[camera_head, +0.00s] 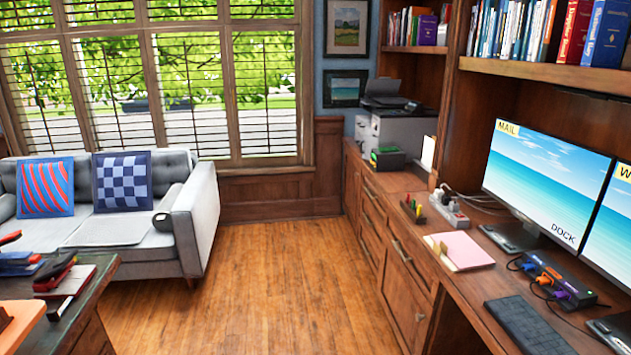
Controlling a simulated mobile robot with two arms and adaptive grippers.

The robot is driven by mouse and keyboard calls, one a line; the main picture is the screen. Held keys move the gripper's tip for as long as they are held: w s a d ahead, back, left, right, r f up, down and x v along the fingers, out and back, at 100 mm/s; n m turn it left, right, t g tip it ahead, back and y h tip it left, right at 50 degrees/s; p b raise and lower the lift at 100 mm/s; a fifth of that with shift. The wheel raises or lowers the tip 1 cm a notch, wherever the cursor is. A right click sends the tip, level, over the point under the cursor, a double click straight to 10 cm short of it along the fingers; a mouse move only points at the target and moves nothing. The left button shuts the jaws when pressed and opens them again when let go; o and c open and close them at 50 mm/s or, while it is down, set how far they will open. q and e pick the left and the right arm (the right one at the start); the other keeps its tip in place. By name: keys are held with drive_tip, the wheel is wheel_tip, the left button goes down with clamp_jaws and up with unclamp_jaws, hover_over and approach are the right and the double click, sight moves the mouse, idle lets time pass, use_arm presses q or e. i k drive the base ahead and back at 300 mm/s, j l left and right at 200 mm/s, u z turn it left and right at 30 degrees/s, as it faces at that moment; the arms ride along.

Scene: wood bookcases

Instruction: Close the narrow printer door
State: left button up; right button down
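A dark printer (384,93) with a raised back sits on a white boxy unit (402,132) at the far end of the wooden counter along the right wall. Below the counter, wooden cabinet fronts with drawers and doors (406,290) face the floor. I cannot tell which one is the narrow printer door. The fronts look roughly flush at this distance; any small gap is too small to tell. Neither of my grippers is in view.
The wood floor (240,285) is clear in front of the cabinets. A grey sofa (196,215) stands at left, with a dark desk (95,300) near front left. The counter holds monitors (545,180), a keyboard (530,325), a power strip (449,211) and a pink paper (466,250).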

sight(369, 143)
drive_tip(key=i, duration=2.55)
